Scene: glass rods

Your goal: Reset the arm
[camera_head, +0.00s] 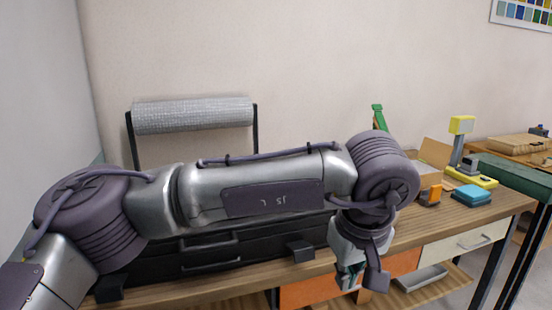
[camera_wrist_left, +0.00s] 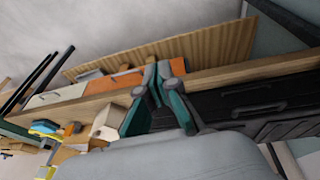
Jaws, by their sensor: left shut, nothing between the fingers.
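My left arm reaches across the head view from the lower left. Its gripper (camera_head: 350,276) hangs down at the front edge of the wooden workbench (camera_head: 405,237), and the forearm partly hides it. In the left wrist view the left gripper (camera_wrist_left: 158,72) has its teal and grey fingers together and holds nothing. It is close to the bench edge there. My right gripper is in neither view.
A black drawer chest (camera_head: 210,255) stands on the bench behind my arm. A roll of grey material (camera_head: 193,115) hangs on a black frame. At the right are a blue block (camera_head: 472,195), an orange item (camera_head: 431,194) and a yellow device (camera_head: 461,125). White and orange drawers sit below the bench top.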

